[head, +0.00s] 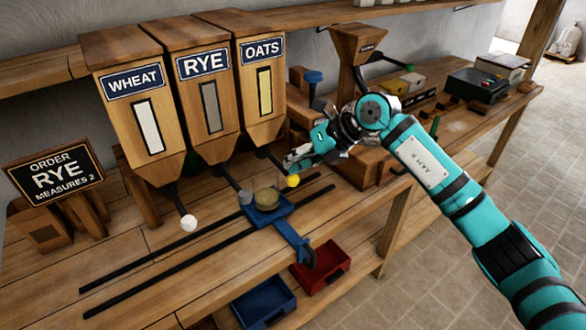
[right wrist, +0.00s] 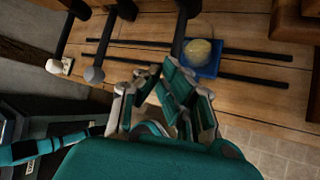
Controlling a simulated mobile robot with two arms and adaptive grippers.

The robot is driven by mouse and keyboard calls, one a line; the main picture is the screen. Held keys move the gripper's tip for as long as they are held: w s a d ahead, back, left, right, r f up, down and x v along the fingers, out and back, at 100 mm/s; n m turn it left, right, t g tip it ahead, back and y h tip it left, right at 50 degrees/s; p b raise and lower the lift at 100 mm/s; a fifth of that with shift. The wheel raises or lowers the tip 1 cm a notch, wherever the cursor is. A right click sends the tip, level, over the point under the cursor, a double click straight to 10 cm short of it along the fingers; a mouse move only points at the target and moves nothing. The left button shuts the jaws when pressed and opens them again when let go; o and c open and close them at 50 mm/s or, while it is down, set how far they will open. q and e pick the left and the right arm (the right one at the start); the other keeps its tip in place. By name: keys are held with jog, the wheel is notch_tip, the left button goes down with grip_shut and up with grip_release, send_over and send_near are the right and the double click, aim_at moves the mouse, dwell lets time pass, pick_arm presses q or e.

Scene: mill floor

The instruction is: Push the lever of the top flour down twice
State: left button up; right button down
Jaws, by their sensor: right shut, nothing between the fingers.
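An order board (head: 55,173) reads RYE, MEASURES 2. Three wooden hoppers stand side by side: wheat (head: 130,80), rye (head: 200,75) and oats (head: 258,75). The wheat lever ends in a white knob (head: 188,221), the rye lever in a grey knob (head: 245,197), the oats lever in a yellow knob (head: 292,181). A bowl (head: 267,198) sits on a blue carriage (head: 283,216) near the grey knob. My right gripper (head: 290,162) is shut and empty, just above the yellow knob; contact cannot be told. The right wrist view shows the grey knob (right wrist: 93,75). My left gripper is out of view.
Two dark rails (head: 150,260) run along the bench under the carriage. A red bin (head: 322,266) and a blue bin (head: 264,300) sit below the bench's front edge. A wooden mill (head: 355,45) and a dark box (head: 476,85) stand at the right.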

jog(key=shift+f+b, duration=1)
jog(key=shift+f, duration=0.5)
dwell(0.9)
jog(key=shift+r, duration=0.1)
dwell(0.5)
jog(key=shift+r+p, duration=1.7)
jog(key=shift+r, duration=1.2)
jog(key=shift+r, duration=0.15)
notch_tip(320, 180, up, 5)
jog(key=p, duration=0.2)
jog(key=shift+p, duration=0.35)
